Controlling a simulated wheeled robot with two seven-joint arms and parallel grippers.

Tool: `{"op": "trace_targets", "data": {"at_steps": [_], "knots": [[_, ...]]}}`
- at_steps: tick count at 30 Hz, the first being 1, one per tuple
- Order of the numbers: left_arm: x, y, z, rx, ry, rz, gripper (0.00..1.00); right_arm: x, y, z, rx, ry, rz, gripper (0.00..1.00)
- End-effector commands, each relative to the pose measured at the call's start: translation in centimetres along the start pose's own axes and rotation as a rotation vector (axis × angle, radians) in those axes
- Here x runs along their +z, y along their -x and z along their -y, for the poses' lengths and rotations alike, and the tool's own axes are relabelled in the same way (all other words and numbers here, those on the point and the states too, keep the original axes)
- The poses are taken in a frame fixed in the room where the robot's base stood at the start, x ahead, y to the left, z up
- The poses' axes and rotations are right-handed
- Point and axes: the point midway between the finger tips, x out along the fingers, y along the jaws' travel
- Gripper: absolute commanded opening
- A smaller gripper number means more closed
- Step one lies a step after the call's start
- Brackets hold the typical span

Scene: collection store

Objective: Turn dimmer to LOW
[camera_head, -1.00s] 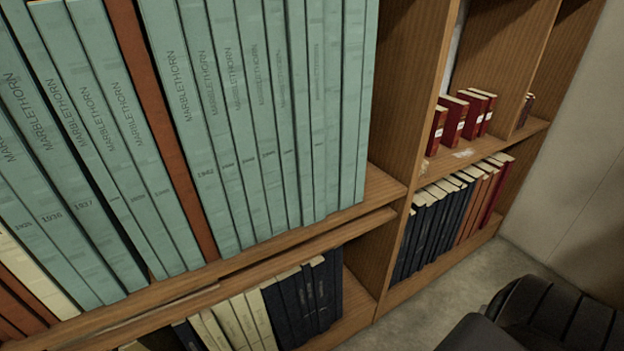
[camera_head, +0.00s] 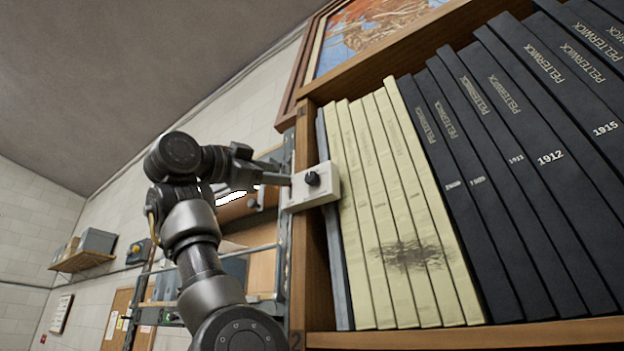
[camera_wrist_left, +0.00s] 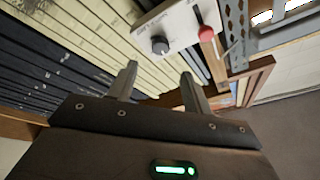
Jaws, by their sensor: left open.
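The dimmer is a small pale box (camera_head: 325,187) with a dark round knob (camera_head: 312,178), on the wooden upright at the left end of the bookcase. In the left wrist view the box (camera_wrist_left: 178,22) shows a grey knob (camera_wrist_left: 160,45), a red-tipped lever (camera_wrist_left: 206,33) and small lettering, too small to read. My left gripper (camera_head: 283,179) reaches from the left to the box's left edge. In the left wrist view its open fingers (camera_wrist_left: 159,71) are empty, just short of the knob, which appears between their tips. Any contact cannot be told. My right gripper is out of view.
Cream volumes (camera_head: 385,215) and dark volumes (camera_head: 510,150) fill the shelf right of the box. A framed picture (camera_head: 370,35) is above. A metal rack (camera_head: 288,235) stands close behind the gripper. A wall shelf (camera_head: 82,262) is at far left.

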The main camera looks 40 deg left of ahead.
Motion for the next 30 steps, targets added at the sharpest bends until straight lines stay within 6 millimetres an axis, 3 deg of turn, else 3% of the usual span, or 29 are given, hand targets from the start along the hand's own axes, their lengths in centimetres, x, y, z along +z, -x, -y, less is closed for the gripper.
{"op": "trace_targets", "data": {"at_steps": [9,15,21,30], "knots": [[-0.4,-5.9,0.5,0.002,0.000,0.003,0.50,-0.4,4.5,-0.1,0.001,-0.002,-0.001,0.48],[-0.3,-8.9,0.3,0.001,0.000,0.002,0.50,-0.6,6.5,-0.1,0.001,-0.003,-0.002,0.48],[-0.1,-10.1,0.1,0.000,0.000,0.001,0.50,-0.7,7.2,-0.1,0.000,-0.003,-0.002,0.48],[0.0,-10.2,0.0,-0.001,0.000,0.000,0.48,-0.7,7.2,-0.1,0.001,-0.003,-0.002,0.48]]}}
